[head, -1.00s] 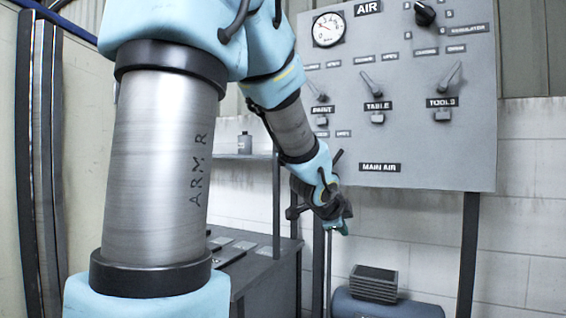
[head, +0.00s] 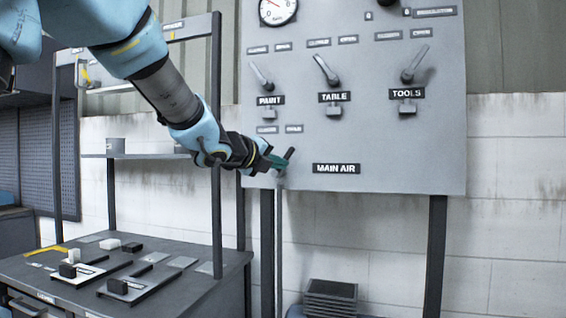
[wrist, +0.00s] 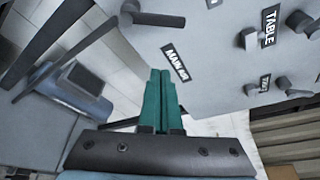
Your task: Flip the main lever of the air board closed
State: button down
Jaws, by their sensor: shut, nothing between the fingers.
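The grey air board (head: 400,150) fills the upper right of the head view. Its MAIN AIR label (head: 336,169) is near the bottom edge. The main lever (head: 289,154) is a short dark handle left of that label, tilted up and to the right. My gripper (head: 280,162) has green fingers, is shut and empty, and overlaps the lever's lower part in the head view; I cannot tell whether they touch. In the wrist view the closed fingers (wrist: 160,80) point toward the board beside the label, with a dark handle (wrist: 155,18) ahead of them.
Paint, table (head: 326,70) and tools (head: 414,64) levers sit higher on the board. A shelf post (head: 216,150) stands close behind my arm. A workbench (head: 190,290) with small parts is at lower left. A dark ribbed block (head: 330,297) is below the board.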

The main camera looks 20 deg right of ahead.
jog(key=p+x, duration=0.3)
jog(key=x, duration=0.7)
jog(key=shift+w+a+r+p, duration=1)
jog(key=shift+a+r+p, duration=0.1)
jog(key=shift+a+p, duration=0.1)
jog(key=shift+w+r+n+b, duration=0.1)
jog(key=shift+n+b, duration=0.2)
jog(key=shift+n, duration=0.1)
